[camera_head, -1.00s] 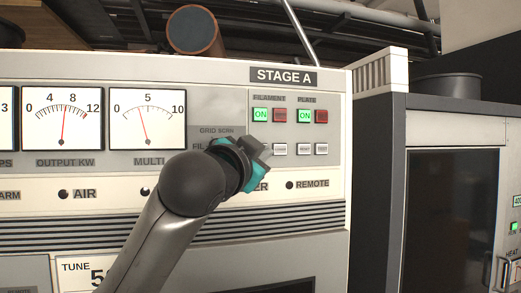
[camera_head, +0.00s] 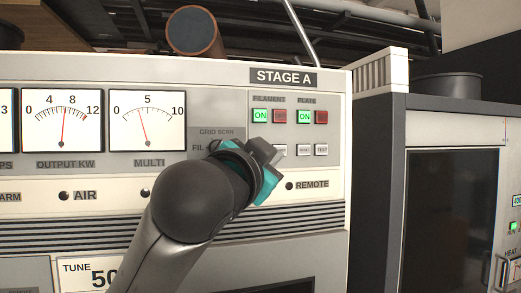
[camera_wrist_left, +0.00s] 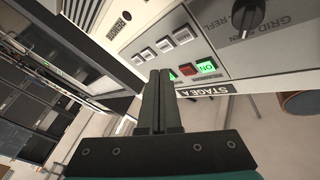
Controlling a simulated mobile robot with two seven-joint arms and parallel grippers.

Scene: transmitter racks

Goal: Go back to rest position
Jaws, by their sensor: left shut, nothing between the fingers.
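My left gripper (camera_head: 268,160) is in front of the STAGE A panel (camera_head: 220,105) in the head view, at the lower left of the button group. In the left wrist view its two fingers (camera_wrist_left: 160,85) are together and hold nothing. They point toward the panel, and I cannot tell whether they touch it. The filament ON button (camera_head: 260,116) and the plate ON button (camera_head: 304,117) are lit green, each beside a red button. A row of white buttons (camera_head: 305,150) lies below, partly hidden by my gripper. My right gripper is not in view.
Dial meters (camera_head: 147,119) are at the panel's left. A dark cabinet (camera_head: 450,190) with a black round pot (camera_head: 447,87) on top stands to the right. In the left wrist view a black knob (camera_wrist_left: 248,16) sits on the panel.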

